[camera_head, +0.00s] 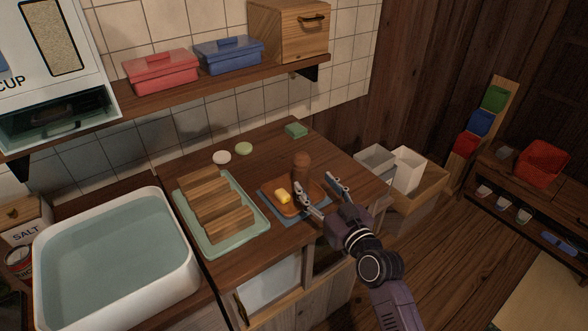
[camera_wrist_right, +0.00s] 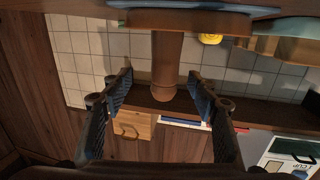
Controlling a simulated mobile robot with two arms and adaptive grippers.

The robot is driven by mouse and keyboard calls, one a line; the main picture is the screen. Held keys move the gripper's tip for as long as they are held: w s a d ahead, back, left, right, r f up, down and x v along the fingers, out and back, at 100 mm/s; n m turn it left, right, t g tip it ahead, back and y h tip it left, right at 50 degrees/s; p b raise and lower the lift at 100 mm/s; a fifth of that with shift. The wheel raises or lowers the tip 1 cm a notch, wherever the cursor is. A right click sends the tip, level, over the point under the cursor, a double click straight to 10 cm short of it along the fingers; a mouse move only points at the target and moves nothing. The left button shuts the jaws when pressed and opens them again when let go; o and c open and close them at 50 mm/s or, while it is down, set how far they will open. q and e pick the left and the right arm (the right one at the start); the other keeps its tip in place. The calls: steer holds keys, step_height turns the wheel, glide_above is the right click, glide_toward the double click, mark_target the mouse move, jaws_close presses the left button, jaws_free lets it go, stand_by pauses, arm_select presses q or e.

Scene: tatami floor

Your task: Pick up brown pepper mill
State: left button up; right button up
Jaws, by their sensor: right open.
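The brown pepper mill (camera_head: 301,164) stands upright by the back of a small brown tray (camera_head: 312,198) on the counter. My right gripper (camera_head: 316,183) is open, just in front of and to the right of the mill in the head view. In the right wrist view, which appears upside down, the mill (camera_wrist_right: 166,62) shows between the two spread fingers of my right gripper (camera_wrist_right: 160,85). I cannot tell whether a finger touches it. My left gripper is not in view.
Yellow butter (camera_head: 283,196) lies on the tray, over a blue mat (camera_head: 268,198). A green tray (camera_head: 246,233) with wooden pieces is to the left, beside a water-filled basin (camera_head: 190,262). A shelf (camera_head: 200,84) hangs above.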

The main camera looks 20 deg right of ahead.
mark_target(305, 175)
steer(key=shift+w+r, duration=0.1)
steer(key=shift+w, duration=0.3)
steer(key=w, duration=0.1)
steer(key=w+a+p, duration=0.1)
steer(key=shift+w+r, duration=0.2)
steer(key=shift+w, duration=0.15)
steer(key=w, duration=0.3)
steer(key=shift+w+a+f, duration=0.1)
steer(key=shift+a+f, duration=0.1)
steer(key=shift+a, duration=0.2)
steer(key=c, duration=0.9)
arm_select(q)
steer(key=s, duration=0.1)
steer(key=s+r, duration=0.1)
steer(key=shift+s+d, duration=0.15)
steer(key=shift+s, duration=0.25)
arm_select(e)
jaws_close()
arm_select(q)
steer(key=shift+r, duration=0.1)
